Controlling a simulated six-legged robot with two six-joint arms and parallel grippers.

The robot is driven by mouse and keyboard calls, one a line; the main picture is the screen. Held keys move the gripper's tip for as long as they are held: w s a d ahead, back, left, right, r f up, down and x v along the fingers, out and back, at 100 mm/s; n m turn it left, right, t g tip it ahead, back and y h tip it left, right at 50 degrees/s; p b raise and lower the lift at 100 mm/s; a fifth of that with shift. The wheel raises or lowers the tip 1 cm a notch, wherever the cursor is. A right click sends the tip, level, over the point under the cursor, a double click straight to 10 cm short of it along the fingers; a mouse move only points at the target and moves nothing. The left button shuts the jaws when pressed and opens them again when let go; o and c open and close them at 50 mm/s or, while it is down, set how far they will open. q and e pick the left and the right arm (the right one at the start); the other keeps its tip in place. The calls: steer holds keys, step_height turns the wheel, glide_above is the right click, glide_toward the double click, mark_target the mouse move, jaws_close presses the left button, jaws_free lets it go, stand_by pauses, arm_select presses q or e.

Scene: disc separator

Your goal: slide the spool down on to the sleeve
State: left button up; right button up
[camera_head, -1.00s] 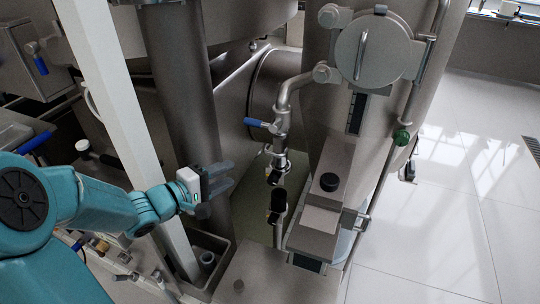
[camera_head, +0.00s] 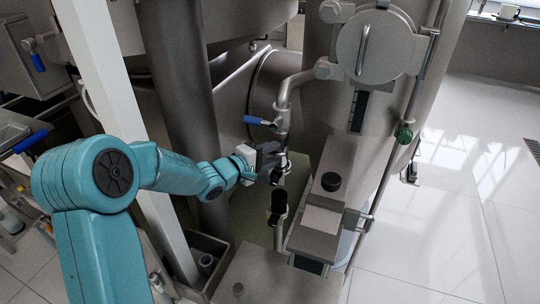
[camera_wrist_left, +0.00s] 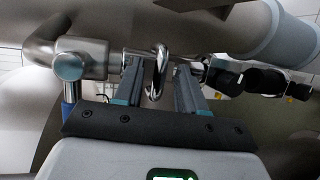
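The spool appears to be the short black piece (camera_head: 276,176) at the lower end of the steel pipe; it also shows right of the fingers in the left wrist view (camera_wrist_left: 226,77). Below it, apart by a gap, the sleeve appears to be the black-topped upright post (camera_head: 279,204). My left gripper (camera_head: 270,158) is at the pipe just above the black piece, partly overlapping it. In the left wrist view the fingers (camera_wrist_left: 158,88) are apart, with a chrome loop between their tips; contact cannot be told. My right gripper is not in view.
A blue-handled valve (camera_head: 260,121) sits on the pipe just above my gripper. A large steel tank (camera_head: 325,110) and a sloping box with a black knob (camera_head: 331,181) stand close on the right. A white post (camera_head: 112,90) stands on the left. Open floor lies at far right.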

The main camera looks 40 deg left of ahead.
arm_select(q)
jaws_close()
step_height(320, 180, down, 14)
steer(key=b, duration=0.7)
steer(key=shift+f, duration=0.2)
steer(key=shift+s+f, duration=0.1)
jaws_free()
